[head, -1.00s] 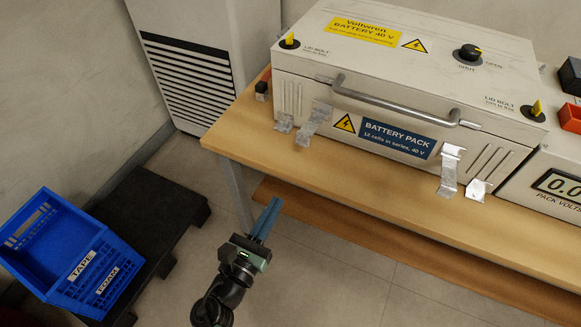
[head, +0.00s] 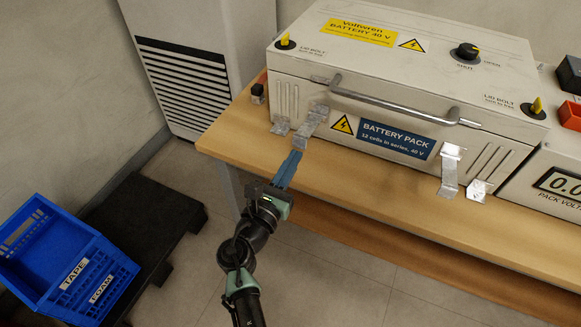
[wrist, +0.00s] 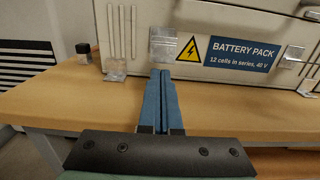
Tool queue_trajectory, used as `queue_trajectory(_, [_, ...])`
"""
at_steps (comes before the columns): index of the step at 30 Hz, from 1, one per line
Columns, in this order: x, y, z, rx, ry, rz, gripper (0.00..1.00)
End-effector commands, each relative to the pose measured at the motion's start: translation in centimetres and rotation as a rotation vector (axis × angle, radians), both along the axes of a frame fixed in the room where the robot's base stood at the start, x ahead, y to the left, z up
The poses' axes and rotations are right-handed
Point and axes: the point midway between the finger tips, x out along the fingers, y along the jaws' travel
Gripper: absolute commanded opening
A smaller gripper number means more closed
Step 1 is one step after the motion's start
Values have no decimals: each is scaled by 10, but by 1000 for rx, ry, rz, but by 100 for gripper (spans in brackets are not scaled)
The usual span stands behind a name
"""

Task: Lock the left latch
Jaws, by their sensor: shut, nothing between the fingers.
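The battery case (head: 400,80) is a cream metal box on the wooden table. Its left latch (head: 311,130) is a bent silver metal strip on the front face, left of the warning triangle, with its lower end jutting outward. It also shows in the wrist view (wrist: 163,45), just beyond my fingertips. A small silver plate (head: 281,126) sits left of it, low on the case. My gripper (head: 292,158) has its blue fingers together and empty, pointing at the latch from in front and below. In the wrist view the fingertips (wrist: 160,76) appear just under the latch; contact cannot be told.
The right latch (head: 449,170) is a similar silver strip farther right. A long handle (head: 395,105) juts from the case front between the latches. A small dark-capped object (head: 258,93) stands left of the case. The table's front edge (head: 350,203) lies near my arm. A blue crate (head: 62,262) is at lower left.

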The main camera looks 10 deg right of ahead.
Motion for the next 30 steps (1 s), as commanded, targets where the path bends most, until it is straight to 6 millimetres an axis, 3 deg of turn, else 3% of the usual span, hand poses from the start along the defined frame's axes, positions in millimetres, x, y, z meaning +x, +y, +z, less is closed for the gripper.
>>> queue_trajectory(30, [-1,1,13,43,58,0,0])
